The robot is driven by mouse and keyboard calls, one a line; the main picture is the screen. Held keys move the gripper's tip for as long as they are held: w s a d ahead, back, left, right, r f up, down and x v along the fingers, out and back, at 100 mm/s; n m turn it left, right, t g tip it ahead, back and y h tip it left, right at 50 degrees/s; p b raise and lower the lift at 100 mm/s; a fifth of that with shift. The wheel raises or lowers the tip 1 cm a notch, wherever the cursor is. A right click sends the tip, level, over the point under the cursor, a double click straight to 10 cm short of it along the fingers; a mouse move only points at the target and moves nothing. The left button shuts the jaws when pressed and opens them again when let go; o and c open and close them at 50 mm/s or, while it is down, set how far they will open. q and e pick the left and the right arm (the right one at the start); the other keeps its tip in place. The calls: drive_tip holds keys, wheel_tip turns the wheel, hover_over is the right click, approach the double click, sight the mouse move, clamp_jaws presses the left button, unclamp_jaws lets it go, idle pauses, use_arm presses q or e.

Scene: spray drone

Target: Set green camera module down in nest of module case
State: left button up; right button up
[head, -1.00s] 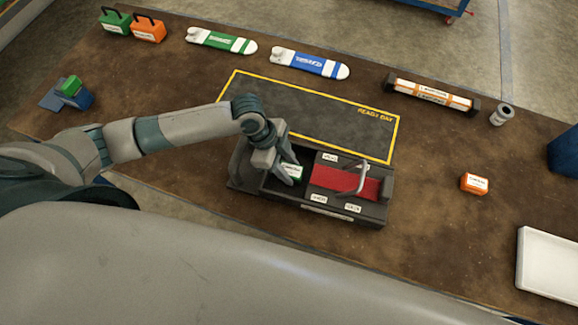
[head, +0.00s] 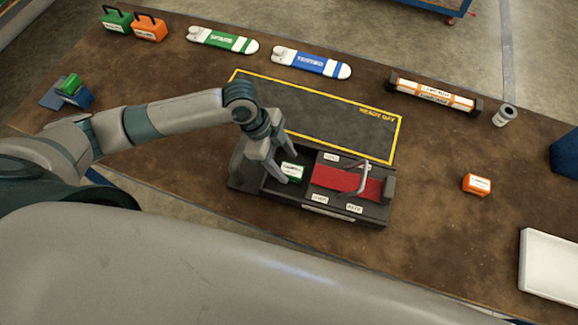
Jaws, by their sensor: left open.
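The module case (head: 333,211) is a dark open case near the table's front edge, with a red panel in its right part. The green camera module (head: 292,172), with a white label on top, is in the dark recess on the case's left side. Whether it sits fully flat there I cannot tell. My left gripper (head: 281,176) comes down from above, open, with its fingers beside the module. The fingers partly hide the module and the recess. My right gripper is not in view.
A yellow-bordered dark mat (head: 325,121) lies empty behind the case. A red strap panel with a grey handle (head: 361,182) rises in the case's right part. An orange block (head: 477,184) and a white tray (head: 550,262) are to the right. A green block on a blue stand (head: 73,90) is far left.

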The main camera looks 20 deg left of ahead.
use_arm(q)
drive_tip(key=b+v, duration=0.1)
drive_tip(key=v, duration=0.7)
drive_tip(key=shift+r+b, duration=0.2)
drive_tip(key=shift+b, duration=0.1)
drive_tip(key=shift+a, duration=0.1)
idle(1.0)
